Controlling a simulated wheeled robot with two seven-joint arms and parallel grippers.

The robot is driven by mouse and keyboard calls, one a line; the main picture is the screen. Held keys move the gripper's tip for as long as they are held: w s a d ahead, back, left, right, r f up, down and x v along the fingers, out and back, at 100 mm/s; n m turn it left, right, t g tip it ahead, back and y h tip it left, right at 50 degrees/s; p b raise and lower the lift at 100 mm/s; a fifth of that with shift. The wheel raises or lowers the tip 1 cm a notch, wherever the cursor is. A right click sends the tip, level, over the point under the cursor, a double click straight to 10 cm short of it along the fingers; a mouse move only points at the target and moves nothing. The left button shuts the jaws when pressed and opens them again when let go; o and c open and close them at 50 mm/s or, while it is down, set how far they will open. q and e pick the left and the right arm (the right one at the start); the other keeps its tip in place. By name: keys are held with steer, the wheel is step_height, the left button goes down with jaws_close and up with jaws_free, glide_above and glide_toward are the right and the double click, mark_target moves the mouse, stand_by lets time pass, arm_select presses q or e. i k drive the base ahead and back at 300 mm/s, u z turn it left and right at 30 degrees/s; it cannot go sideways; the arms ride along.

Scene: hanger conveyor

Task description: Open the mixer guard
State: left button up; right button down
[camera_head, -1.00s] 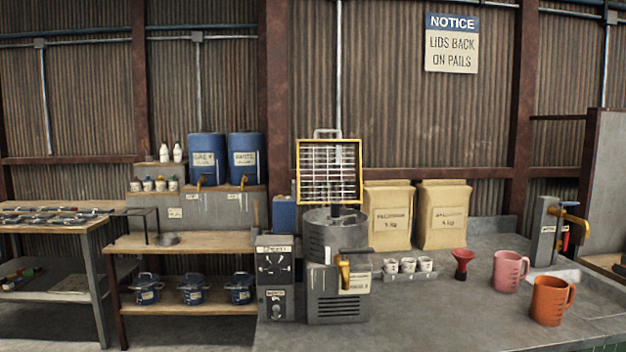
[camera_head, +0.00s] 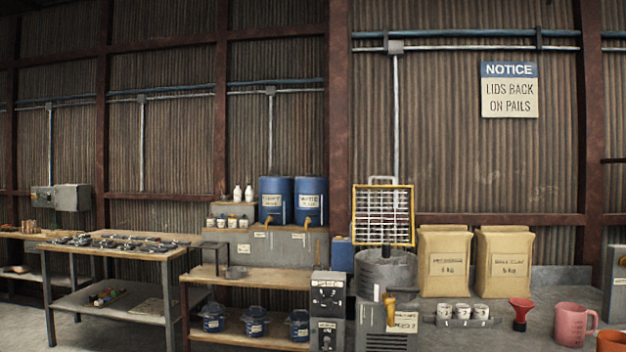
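The mixer (camera_head: 385,277) stands on the grey counter, a round grey drum above a boxy base with a yellow-handled tap (camera_head: 389,306). Its guard (camera_head: 383,214), a yellow-framed wire grille with a handle on top, stands upright above the drum. The drum's open top shows below the guard. A grey control box (camera_head: 327,308) with knobs sits to the left of the mixer. Neither of my grippers is in view.
Two paper sacks (camera_head: 444,262) stand behind several small white cups (camera_head: 461,313). A red funnel (camera_head: 520,312) and a pink jug (camera_head: 574,324) are to the right. Wooden shelves with blue pots (camera_head: 254,322) and a tool table (camera_head: 120,247) stand left.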

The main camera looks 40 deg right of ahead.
mark_target(410, 189)
steer(key=u, duration=0.35)
steer(key=i, duration=1.1)
steer(key=z, duration=0.7)
steer(key=i, duration=3)
steer(key=z, duration=1.2)
